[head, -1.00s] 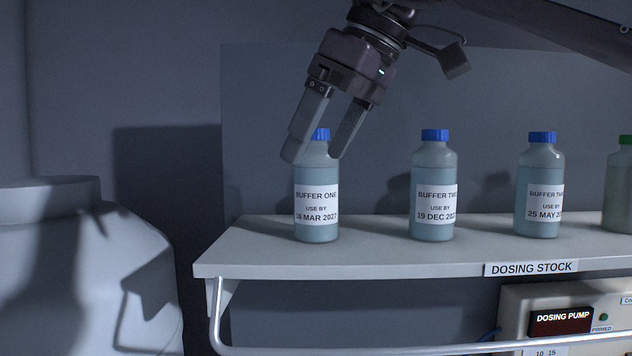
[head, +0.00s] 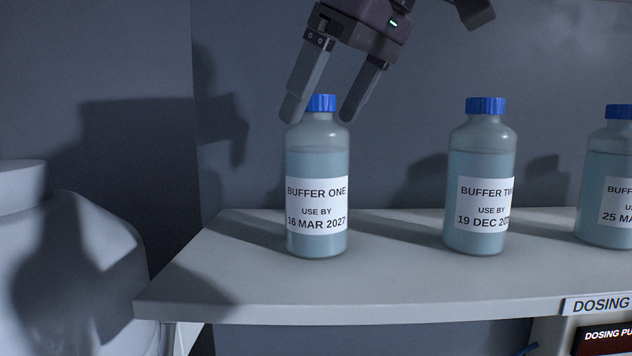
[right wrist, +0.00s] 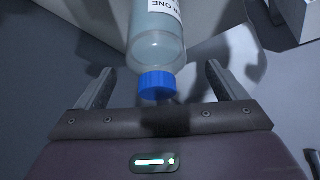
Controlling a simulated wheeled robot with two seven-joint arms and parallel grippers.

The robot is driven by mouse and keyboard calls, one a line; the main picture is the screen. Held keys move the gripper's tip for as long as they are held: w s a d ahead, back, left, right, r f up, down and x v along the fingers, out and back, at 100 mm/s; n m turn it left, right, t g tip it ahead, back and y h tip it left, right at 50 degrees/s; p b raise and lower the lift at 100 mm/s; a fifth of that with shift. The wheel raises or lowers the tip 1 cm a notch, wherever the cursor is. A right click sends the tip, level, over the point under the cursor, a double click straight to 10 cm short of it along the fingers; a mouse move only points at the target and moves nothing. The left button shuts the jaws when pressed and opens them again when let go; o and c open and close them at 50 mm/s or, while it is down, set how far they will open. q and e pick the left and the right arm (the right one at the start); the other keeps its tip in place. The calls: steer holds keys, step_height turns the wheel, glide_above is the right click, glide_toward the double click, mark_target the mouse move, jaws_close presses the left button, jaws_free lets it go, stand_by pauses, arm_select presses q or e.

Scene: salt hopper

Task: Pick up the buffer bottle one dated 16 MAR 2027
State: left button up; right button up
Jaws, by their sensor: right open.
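The buffer bottle one (head: 318,160) stands upright on the shelf, with a blue cap and a white label reading BUFFER ONE, USE BY 16 MAR 2027. My right gripper (head: 319,114) is open above it, its fingers on either side of the blue cap in the head view. In the right wrist view the bottle (right wrist: 158,45) points its blue cap toward the palm, between the spread fingers (right wrist: 160,85), with gaps on both sides. The left gripper is not in view.
A BUFFER TWO bottle (head: 480,180) dated 19 DEC stands to the right on the white shelf (head: 380,285). Another blue-capped bottle (head: 606,175) stands further right. A large pale container (head: 75,270) is at the left. The shelf between the first two bottles is clear.

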mark_target(317, 136)
steer(key=shift+d+x, duration=0.15)
steer(key=shift+x, duration=1)
steer(key=shift+d+x, duration=0.15)
steer(key=shift+x, duration=1.05)
steer(key=shift+c, duration=1.1)
steer(key=shift+w, duration=0.1)
steer(key=c, duration=1.6)
